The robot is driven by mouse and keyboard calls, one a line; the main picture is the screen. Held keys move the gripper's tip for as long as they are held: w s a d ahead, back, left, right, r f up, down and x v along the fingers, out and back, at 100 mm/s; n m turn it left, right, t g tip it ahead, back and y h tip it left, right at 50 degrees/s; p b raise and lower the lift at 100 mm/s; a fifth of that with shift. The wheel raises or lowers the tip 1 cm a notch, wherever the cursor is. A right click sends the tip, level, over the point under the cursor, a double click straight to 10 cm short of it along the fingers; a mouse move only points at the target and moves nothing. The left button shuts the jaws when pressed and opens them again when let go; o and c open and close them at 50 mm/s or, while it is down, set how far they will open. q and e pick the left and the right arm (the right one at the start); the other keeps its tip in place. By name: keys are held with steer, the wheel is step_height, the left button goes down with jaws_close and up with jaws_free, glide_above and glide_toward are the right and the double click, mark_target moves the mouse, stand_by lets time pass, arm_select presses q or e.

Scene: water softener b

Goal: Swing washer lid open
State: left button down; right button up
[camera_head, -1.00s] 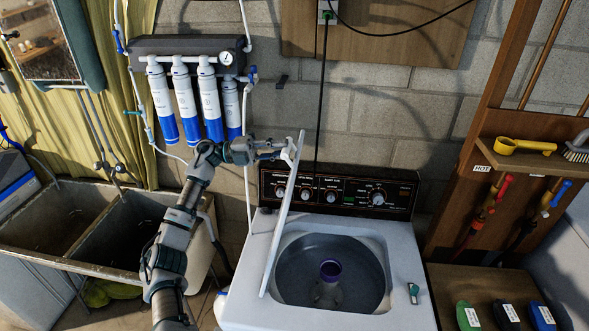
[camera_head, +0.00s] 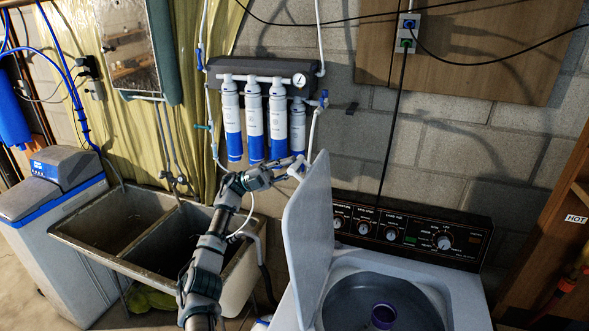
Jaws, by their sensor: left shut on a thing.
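The white washer lid (camera_head: 308,237) stands open, raised steeply at the left side of the washer (camera_head: 456,292), with its broad face showing. My left gripper (camera_head: 296,168) is shut on the lid at its upper far corner, and the arm reaches up from below on the lid's left. The exact finger contact is small and partly hidden. The open tub shows a purple-topped agitator (camera_head: 384,316), cut off by the bottom edge. My right gripper is not in view.
The washer's control panel (camera_head: 410,233) stands behind the tub. A twin sink (camera_head: 150,235) lies left of my arm, with a water softener (camera_head: 62,215) further left. White and blue filter cylinders (camera_head: 254,120) hang on the wall above the gripper.

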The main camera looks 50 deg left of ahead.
arm_select(q)
steer(key=shift+w, duration=0.1)
steer(key=c, duration=1.4)
jaws_free()
steer(key=shift+d, duration=0.15)
steer(key=o, duration=0.4)
steer(key=shift+w+d, duration=0.15)
steer(key=shift+w, duration=0.05)
steer(key=shift+w+d, duration=0.2)
steer(key=shift+d, duration=0.05)
steer(key=shift+s, duration=0.15)
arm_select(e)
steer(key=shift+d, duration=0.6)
arm_select(q)
steer(key=shift+a, duration=0.1)
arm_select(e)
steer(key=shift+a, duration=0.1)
arm_select(q)
steer(key=shift+a, duration=0.15)
steer(key=v, duration=0.7)
steer(key=shift+s+a+f, duration=0.1)
steer(key=shift+a+f, duration=0.05)
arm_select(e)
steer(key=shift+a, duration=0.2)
